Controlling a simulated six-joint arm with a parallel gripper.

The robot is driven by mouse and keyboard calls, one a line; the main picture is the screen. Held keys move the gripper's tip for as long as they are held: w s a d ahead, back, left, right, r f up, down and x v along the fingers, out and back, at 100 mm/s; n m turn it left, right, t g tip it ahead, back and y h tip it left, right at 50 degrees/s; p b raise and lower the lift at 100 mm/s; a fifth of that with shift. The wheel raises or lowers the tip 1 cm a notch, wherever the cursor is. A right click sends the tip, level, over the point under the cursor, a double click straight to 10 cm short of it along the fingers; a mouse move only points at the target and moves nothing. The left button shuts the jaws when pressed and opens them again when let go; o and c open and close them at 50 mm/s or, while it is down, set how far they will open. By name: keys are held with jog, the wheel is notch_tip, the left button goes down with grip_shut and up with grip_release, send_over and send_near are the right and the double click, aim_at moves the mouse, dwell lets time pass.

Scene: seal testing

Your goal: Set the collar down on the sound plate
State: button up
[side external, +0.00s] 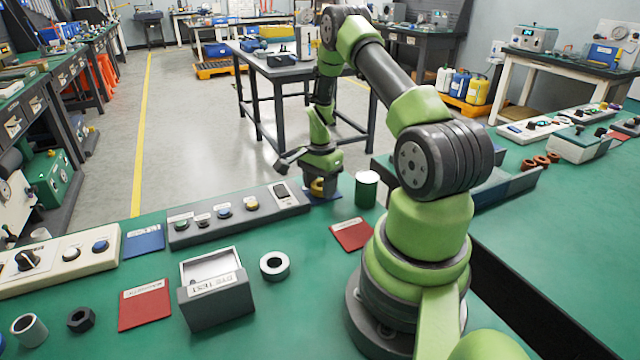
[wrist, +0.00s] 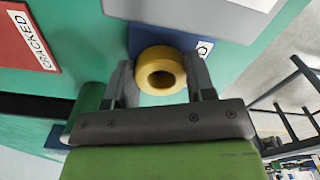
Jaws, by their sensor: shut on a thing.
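The collar is a brass-yellow ring (wrist: 161,70), held between the two fingers of my gripper (wrist: 161,80) in the wrist view. In the side view the collar (side external: 318,186) shows below my gripper (side external: 321,182). The sound plate is a blue plate (wrist: 143,35) behind the collar in the wrist view, with only the end of its label in sight. It also shows in the side view (side external: 330,195), under the gripper. The collar is over or on this plate; I cannot tell whether it touches.
A red plate (wrist: 28,35) marked CRACKED lies to one side, also in the side view (side external: 352,235). A dark green cylinder (side external: 366,190) stands close right of my gripper. A grey button panel (side external: 240,214) is to the left. A labelled box (side external: 217,300) and grey ring (side external: 274,265) are nearer.

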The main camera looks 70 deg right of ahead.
jog(key=shift+f, duration=0.15)
jog(key=o, duration=1)
jog(key=shift+o, duration=0.2)
notch_tip(320, 180, up, 12)
jog(key=w+a+r+n+t, duration=0.25)
jog(key=a+r+n, duration=0.25)
jog(key=a+r, duration=0.45)
jog(key=s+a+r+n+t, duration=0.1)
jog(key=s+a+r+n, duration=0.2)
jog(key=a, duration=0.3)
jog(key=s+a+r+n+t+y, duration=0.1)
jog(key=s+a+r+n+t, duration=0.1)
jog(key=a+n, duration=0.4)
jog(key=s+a+r+n+t+y, duration=0.1)
jog(key=s+a+r+n, duration=0.3)
jog(key=a, duration=0.3)
jog(key=shift+s+a+n+t, duration=0.15)
jog(key=shift+s+n+t, duration=0.2)
jog(key=shift+s, duration=0.45)
